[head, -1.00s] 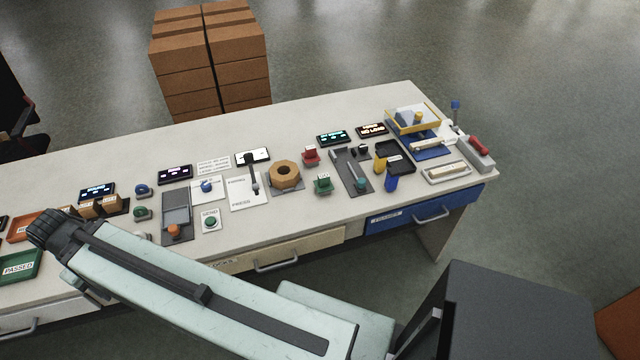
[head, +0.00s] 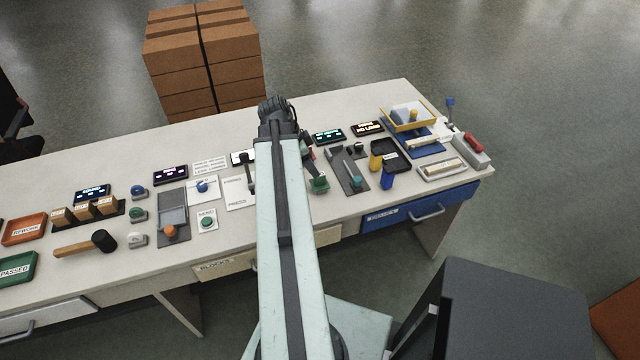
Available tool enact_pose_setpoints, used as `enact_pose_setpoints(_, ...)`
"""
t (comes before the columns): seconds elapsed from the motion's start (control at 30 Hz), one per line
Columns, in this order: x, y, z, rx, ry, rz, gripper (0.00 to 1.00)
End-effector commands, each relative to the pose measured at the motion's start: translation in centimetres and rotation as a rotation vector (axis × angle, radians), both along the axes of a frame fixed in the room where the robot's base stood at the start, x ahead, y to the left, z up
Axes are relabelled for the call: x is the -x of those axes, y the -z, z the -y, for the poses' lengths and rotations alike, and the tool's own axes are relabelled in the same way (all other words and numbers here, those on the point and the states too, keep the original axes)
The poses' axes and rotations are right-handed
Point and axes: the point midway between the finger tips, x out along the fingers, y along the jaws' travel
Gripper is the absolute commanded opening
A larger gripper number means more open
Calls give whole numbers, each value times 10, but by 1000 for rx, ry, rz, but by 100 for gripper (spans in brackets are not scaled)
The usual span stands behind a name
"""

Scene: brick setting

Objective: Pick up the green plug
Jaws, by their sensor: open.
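A small green piece (head: 318,185), which looks like the green plug, sits upright on the table right of my arm, near the front edge of the table's middle. My arm reaches across the table, with its wrist above the far side. My gripper (head: 309,160) shows only partly, pointing down beside the arm, just behind and above the green piece. It is open and nothing shows in it. I cannot tell whether its fingertips touch the green piece.
A grey slotted plate (head: 346,170), blue and yellow pieces, and a black tray (head: 385,154) stand close on the right. A hammer (head: 88,244) and an orange tray (head: 25,229) lie left. My arm hides part of the table's middle.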

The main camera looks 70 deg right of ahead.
Motion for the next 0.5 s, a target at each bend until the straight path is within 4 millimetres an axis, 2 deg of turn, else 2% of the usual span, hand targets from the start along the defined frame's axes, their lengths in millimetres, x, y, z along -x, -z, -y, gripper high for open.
enact_pose_setpoints(0.23, 5, 27, 6, -1, -2, 1, 47)
enact_pose_setpoints(0.37, 6, 26, 6, -1, -4, 0, 47)
enact_pose_setpoints(0.5, 10, 40, 11, -2, -4, 0, 47)
